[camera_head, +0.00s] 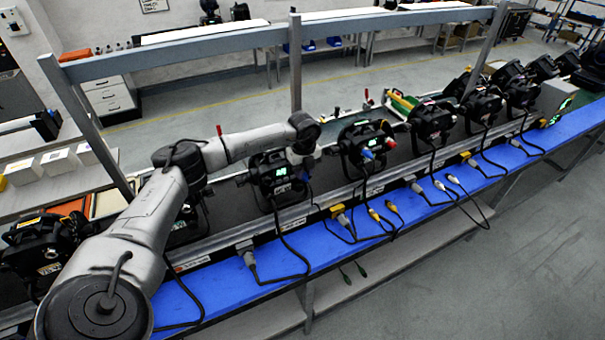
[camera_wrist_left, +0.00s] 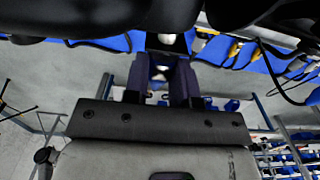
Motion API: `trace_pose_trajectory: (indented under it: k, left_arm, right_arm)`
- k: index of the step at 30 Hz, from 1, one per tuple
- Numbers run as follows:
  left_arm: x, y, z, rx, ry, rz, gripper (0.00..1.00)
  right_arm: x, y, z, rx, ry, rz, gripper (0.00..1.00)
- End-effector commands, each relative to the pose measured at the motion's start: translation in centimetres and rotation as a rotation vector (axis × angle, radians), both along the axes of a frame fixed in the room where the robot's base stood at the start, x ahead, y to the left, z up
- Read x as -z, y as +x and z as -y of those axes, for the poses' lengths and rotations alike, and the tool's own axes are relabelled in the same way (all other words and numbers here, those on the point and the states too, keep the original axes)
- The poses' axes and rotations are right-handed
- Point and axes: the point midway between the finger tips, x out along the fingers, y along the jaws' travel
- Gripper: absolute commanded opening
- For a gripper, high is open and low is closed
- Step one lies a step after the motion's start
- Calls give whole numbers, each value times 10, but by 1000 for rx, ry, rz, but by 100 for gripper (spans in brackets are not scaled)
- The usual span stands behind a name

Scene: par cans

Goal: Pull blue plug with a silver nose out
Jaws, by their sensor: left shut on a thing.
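My left arm reaches in from the lower left, and my left gripper (camera_head: 303,165) is at the right side of a black par can (camera_head: 268,182). In the left wrist view my left gripper (camera_wrist_left: 161,66) has its two dark fingers shut on a small silver-white piece, which looks like the silver nose of the blue plug (camera_wrist_left: 159,73). The rest of that plug is mostly hidden by the fingers and the lamp. Whether it still sits in its socket cannot be told. Another blue plug (camera_head: 368,153) shows on the neighbouring par can (camera_head: 362,140). My right gripper is not in view.
Several par cans stand in a row on the dark bench behind a blue ledge (camera_head: 345,250). Cables with grey and yellow connectors (camera_head: 375,214) lie along the ledge. A red plug (camera_head: 390,142) is close by on the right. A grey frame post (camera_head: 295,60) rises behind my gripper.

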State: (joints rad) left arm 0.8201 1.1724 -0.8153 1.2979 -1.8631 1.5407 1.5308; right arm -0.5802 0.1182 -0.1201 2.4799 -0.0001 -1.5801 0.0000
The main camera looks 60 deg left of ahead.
Motion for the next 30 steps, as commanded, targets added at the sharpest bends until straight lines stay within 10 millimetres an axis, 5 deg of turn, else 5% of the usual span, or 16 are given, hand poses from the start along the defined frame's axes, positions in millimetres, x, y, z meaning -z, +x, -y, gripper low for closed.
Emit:
trace_pose_trajectory:
  k: [30]
  left_arm:
    - [-1,-1,18,1,0,0,0]
  right_arm:
    - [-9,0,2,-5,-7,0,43]
